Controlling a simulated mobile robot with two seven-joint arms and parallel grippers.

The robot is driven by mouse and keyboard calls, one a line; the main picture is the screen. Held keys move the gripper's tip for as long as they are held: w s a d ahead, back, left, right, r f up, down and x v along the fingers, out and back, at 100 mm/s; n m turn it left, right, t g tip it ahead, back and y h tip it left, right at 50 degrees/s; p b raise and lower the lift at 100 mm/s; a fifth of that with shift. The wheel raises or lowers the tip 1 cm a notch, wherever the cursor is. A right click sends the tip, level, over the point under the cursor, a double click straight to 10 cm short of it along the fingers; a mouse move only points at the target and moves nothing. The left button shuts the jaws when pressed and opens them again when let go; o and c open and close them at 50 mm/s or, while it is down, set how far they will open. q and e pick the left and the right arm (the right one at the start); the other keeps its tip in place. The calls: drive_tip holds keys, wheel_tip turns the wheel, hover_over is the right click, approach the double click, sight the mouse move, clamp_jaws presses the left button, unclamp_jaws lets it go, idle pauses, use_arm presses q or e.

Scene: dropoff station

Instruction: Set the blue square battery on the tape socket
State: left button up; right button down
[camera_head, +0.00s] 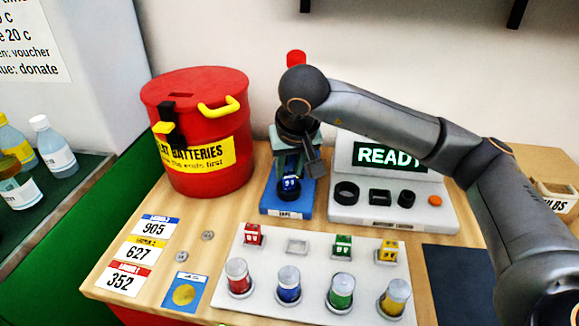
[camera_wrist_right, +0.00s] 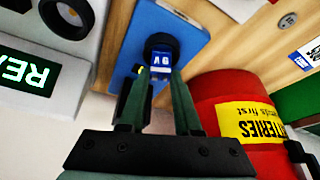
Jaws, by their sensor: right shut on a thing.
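The blue square battery (camera_head: 290,182) is held upright in my right gripper (camera_head: 290,172), with its white-marked face toward the head camera. In the right wrist view the battery (camera_wrist_right: 161,60) sits between the tips of my right gripper (camera_wrist_right: 160,78). The tape socket, a black ring (camera_wrist_right: 160,41) on a blue base (camera_wrist_right: 187,22), is directly at the battery's lower end. I cannot tell whether the battery is inside the ring or just above it. The blue base (camera_head: 290,212) also shows in the head view, marked TAPE. My left gripper is not in view.
A red battery bin (camera_head: 205,120) stands close left of the blue base. A grey tester with a READY screen (camera_head: 388,156) stands close right. In front, a white tray (camera_head: 260,262) holds red, green and yellow square batteries and several round ones. An empty square slot (camera_head: 297,246) shows there.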

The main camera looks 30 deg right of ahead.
drive_tip(key=shift+f, duration=0.15)
idle(0.5)
drive_tip(key=shift+f+b, duration=0.5)
drive_tip(key=shift+b, duration=0.1)
drive_tip(key=c, duration=1)
unclamp_jaws()
drive_tip(key=shift+o, duration=0.5)
